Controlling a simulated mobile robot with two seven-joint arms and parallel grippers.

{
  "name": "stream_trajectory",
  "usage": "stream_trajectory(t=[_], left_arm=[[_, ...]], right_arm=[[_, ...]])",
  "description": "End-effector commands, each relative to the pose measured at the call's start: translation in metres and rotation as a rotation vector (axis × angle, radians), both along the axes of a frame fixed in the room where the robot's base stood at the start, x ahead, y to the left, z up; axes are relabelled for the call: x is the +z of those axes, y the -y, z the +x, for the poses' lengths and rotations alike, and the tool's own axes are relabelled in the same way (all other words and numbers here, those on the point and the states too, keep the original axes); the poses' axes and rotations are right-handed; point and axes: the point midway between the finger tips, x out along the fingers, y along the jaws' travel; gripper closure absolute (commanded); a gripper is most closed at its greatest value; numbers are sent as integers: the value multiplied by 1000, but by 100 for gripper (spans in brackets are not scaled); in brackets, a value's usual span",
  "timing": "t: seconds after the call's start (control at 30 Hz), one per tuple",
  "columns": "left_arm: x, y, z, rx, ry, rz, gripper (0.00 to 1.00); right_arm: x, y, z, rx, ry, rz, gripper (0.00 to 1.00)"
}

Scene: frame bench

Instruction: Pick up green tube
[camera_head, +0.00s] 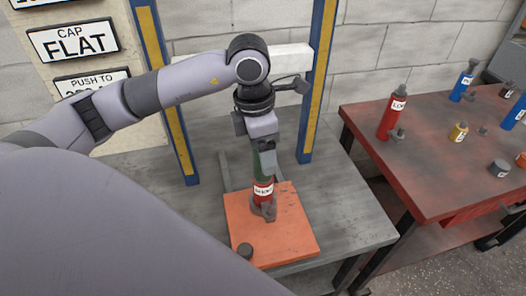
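A green tube (257,168) stands upright in the middle of the bench, partly hidden by my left gripper. Its lower end meets a red piece with a white label (264,190), which stands on an orange board (290,222). My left gripper (265,160) comes down from above, with its fingers at the green tube's upper part. One finger covers the front of the tube, so I cannot tell whether the fingers press on it. My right gripper is not in view.
A grey knob (245,250) sits at the board's front left corner. Blue and yellow posts (318,80) rise behind the board on both sides. A red table (440,165) at the right carries a red bottle (392,115) and several small parts. The grey bench (345,215) is clear right of the board.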

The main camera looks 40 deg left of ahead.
Motion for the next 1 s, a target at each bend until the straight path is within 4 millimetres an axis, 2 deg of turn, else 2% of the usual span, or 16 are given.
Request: stream_trajectory(t=[0.27,0.3,0.47,0.5,0.53,0.83,1.0], left_arm=[[-6,0,1,0,1,0,27],[-6,0,1,0,1,0,30],[-5,1,1,0,1,0,82],[-5,0,1,0,1,0,95],[-5,0,1,0,1,0,100],[-2,1,1,0,4,-1,100],[11,1,2,-1,6,-1,100]], right_arm=[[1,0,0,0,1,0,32],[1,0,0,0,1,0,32],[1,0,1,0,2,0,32],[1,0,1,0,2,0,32],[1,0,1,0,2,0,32],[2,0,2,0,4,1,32],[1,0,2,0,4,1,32]])
